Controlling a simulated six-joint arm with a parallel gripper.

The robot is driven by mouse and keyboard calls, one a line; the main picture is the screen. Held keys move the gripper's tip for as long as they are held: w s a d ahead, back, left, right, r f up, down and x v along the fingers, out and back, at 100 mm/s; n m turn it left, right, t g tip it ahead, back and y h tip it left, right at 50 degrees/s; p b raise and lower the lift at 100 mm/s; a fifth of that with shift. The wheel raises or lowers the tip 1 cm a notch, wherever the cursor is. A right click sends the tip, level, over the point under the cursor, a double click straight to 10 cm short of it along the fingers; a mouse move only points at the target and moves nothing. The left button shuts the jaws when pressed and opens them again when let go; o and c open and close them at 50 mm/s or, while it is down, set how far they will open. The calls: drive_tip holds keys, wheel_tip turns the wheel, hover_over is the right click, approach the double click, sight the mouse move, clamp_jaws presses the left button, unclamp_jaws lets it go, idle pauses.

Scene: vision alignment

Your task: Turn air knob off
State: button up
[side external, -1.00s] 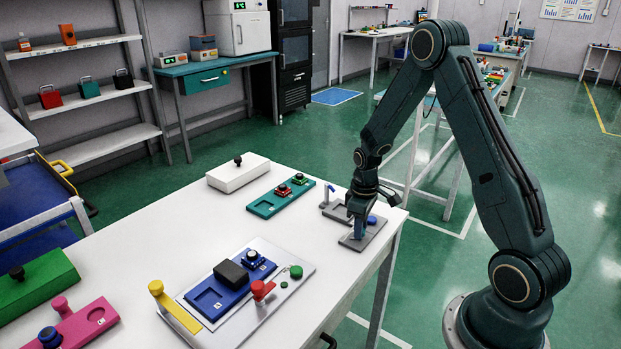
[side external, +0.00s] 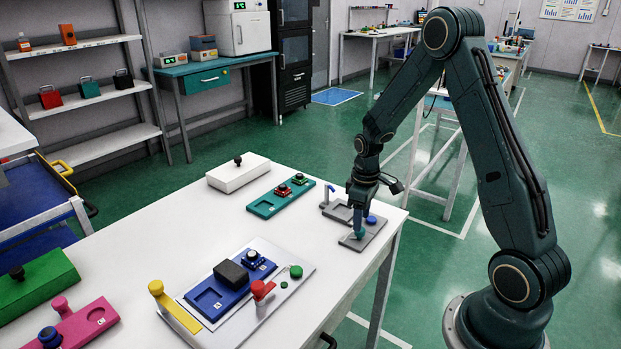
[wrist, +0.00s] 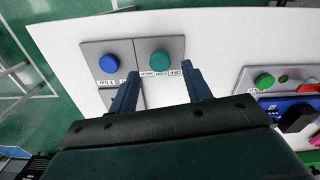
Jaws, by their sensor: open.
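A teal knob (wrist: 160,61) stands on a grey plate (wrist: 177,45) beside printed labels, of which OFF, LOW and HIGH can be made out. A blue knob (wrist: 108,63) stands on a grey plate to its left; it also shows in the side view (side external: 371,220). My gripper (wrist: 160,72) is open and empty in the wrist view, one finger on each side of the line to the teal knob. In the side view my gripper (side external: 358,228) points down over the grey plates at the table's right corner. Whether the fingertips touch the knob cannot be told.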

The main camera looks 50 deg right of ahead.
wheel_tip(320, 180, up, 10)
drive_tip(key=shift+r, duration=0.25)
drive_tip(key=shift+a, duration=0.1)
idle(0.5)
drive_tip(key=s+a+r+t, duration=0.3)
drive_tip(key=s+a+r, duration=0.3)
drive_tip(key=a+r, duration=0.5)
drive_tip(key=s+a+r+m+t, duration=0.1)
drive_tip(key=s+a, duration=0.2)
drive_tip(key=s, duration=0.3)
drive_tip(key=s+a+r+m+t, duration=0.1)
drive_tip(key=s+a+r, duration=0.1)
drive_tip(key=s+a, duration=0.2)
drive_tip(key=shift+s+a+r+t, duration=0.15)
drive_tip(key=shift+s+r+t, duration=0.15)
drive_tip(key=shift+s, duration=0.9)
